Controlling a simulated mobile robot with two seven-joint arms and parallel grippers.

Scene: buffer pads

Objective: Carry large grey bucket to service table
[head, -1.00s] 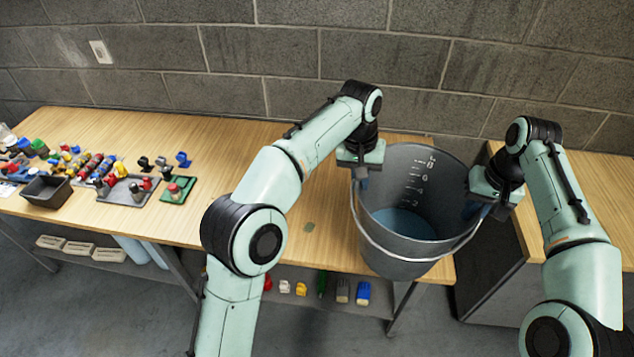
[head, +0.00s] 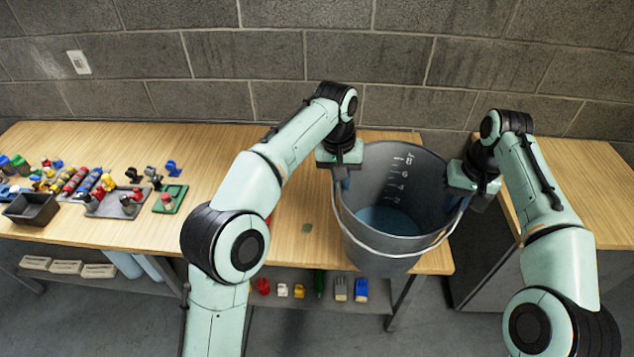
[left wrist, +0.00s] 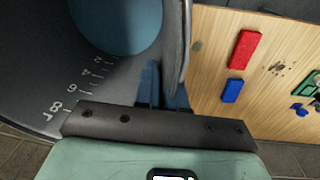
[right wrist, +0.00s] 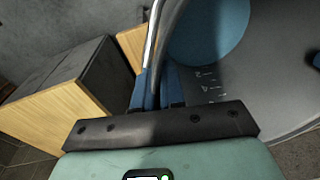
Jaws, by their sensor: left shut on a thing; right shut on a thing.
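The large grey bucket (head: 372,235) is upright over the right end of the wooden table (head: 300,185). It has white scale marks inside, a blue bottom and a wire handle hanging across its front. My left gripper (head: 341,173) is shut on its left rim; the blue fingers straddle the wall in the left wrist view (left wrist: 163,88). My right gripper (head: 468,196) is shut on its right rim, which also shows in the right wrist view (right wrist: 155,88). I cannot tell whether the bucket's base touches the table.
A dark cabinet with a wooden top (head: 570,190) stands to the right across a gap. Red (left wrist: 243,50) and blue (left wrist: 232,91) blocks lie left of the bucket. A black bin (head: 31,209) and several small parts fill the table's left end. A block wall stands behind.

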